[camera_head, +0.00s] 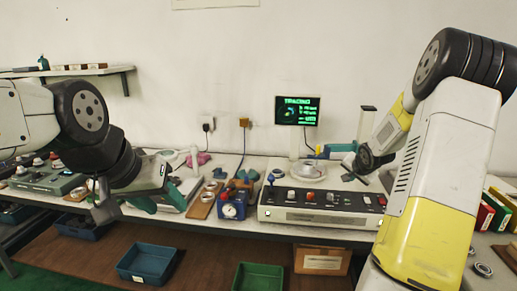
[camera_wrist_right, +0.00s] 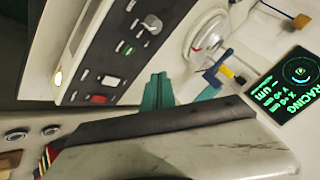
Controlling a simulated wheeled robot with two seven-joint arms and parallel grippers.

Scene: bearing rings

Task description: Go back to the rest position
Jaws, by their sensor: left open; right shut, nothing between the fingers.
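My left gripper (camera_head: 160,199) hangs over the front edge of the bench at the left, with teal fingers apart and nothing seen between them. My right arm rises at the right and bends back down, its dark wrist near the right end of the white tester. My right gripper shows small and partly hidden in the head view; in the right wrist view its teal fingers (camera_wrist_right: 157,92) are together and empty, beside the tester panel (camera_wrist_right: 100,65).
A monitor (camera_head: 297,110) with green text stands behind the tester. A blue gauge device (camera_head: 232,207) and a brown board with a ring (camera_head: 204,202) are left of it. Loose rings (camera_head: 482,270) lie at the right. Blue (camera_head: 146,263) and green (camera_head: 258,277) bins sit below the bench.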

